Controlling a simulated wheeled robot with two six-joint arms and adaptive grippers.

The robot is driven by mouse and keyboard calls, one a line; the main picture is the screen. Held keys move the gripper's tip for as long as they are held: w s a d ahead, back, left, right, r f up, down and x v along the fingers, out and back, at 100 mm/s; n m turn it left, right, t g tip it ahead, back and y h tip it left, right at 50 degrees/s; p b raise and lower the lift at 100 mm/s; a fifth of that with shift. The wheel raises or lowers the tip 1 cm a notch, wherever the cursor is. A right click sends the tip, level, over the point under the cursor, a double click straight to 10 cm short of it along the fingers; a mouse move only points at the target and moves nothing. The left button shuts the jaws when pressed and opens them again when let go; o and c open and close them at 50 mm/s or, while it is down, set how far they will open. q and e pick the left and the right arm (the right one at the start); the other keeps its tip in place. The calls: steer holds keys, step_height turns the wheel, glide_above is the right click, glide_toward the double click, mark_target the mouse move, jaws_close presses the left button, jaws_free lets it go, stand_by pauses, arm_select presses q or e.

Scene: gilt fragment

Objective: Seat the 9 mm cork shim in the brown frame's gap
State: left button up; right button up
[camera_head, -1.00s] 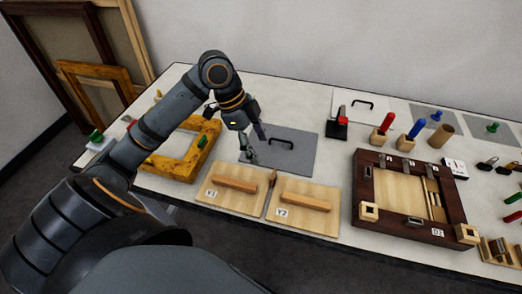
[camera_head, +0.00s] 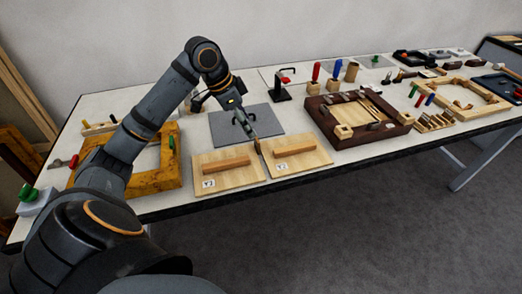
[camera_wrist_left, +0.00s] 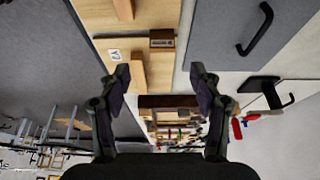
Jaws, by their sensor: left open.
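The dark brown frame (camera_head: 343,138) lies flat on the table, right of the two pale boards, with a pale panel and strips inside it. Its gap cannot be made out clearly. A small brown piece (camera_head: 258,147), possibly the cork shim, is at the seam between the boards; a small brown block with a dark label (camera_wrist_left: 162,33) shows beyond my fingers in the left wrist view. My left gripper (camera_head: 249,134) is open and empty, close by the brown piece at the grey mat's right front. My left gripper's spread fingers (camera_wrist_left: 160,76) also show in the wrist view. My right gripper is out of view.
The pale boards (camera_head: 214,171) (camera_head: 318,158) with wooden bars lie along the front edge. The grey mat (camera_head: 225,135) with a black handle lies behind. A yellow frame (camera_head: 88,176) is left. A black stand (camera_head: 282,92) and coloured-handled tools stand behind the brown frame.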

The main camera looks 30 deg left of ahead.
mark_target(256, 139)
arm_select(q)
steer(key=x, duration=0.3)
steer(key=shift+d, duration=0.1)
steer(key=shift+f, duration=0.55)
steer(key=x, duration=0.4)
steer(key=shift+w, duration=0.2)
steer(key=shift+w+f, duration=0.15)
steer(key=shift+f, duration=0.35)
steer(key=c, duration=0.8)
steer(key=shift+r, duration=0.1)
steer(key=shift+c, duration=0.9)
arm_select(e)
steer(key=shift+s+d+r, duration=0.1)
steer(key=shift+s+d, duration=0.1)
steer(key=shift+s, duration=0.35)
